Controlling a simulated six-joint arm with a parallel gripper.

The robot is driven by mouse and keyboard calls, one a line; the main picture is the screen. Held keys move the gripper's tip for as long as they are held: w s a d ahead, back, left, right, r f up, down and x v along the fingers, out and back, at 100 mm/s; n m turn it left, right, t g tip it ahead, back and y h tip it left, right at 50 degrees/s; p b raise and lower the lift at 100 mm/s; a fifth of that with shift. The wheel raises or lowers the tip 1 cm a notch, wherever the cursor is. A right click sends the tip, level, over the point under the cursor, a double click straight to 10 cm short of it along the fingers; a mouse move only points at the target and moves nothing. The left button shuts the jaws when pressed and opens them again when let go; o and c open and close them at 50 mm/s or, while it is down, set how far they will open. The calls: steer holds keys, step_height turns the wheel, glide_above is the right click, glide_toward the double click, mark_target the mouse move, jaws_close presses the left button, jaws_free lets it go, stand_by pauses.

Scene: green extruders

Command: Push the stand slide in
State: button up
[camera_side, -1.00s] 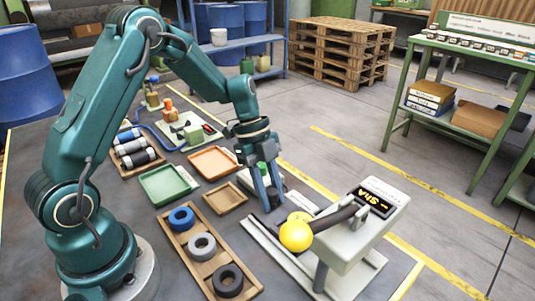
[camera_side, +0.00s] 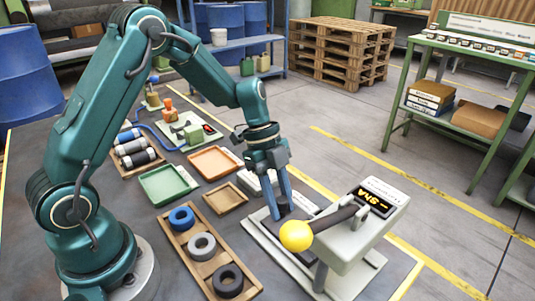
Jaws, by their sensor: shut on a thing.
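The light-grey stand (camera_side: 345,247) is at the right front of the bench, with a dark lever ending in a yellow ball (camera_side: 296,236). The stand slide (camera_side: 262,238) shows as a pale plate and rails low at the stand's left side. My gripper (camera_side: 286,214) points down just behind the yellow ball, low over the slide's far end. It is shut on a part of the slide there. The fingertips and the ball hide that part, so I cannot see the grip itself.
A wooden tray with several rings (camera_side: 201,246) lies left of the slide. A small wooden tray (camera_side: 225,198), a green tray (camera_side: 168,185) and an orange tray (camera_side: 215,162) lie behind. A display box (camera_side: 378,200) tops the stand. The floor to the right is clear.

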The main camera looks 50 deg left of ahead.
steer(key=shift+d, duration=3.4)
steer(key=o, duration=0.9)
steer(key=shift+d, duration=0.1)
steer(key=shift+o, duration=0.2)
steer(key=shift+r, duration=2.25)
steer(key=shift+a+r, duration=0.65)
steer(key=shift+a, duration=0.55)
steer(key=shift+a+r, duration=0.7)
steer(key=shift+a, duration=0.45)
steer(key=shift+a+r, duration=0.65)
steer(key=shift+a, duration=0.55)
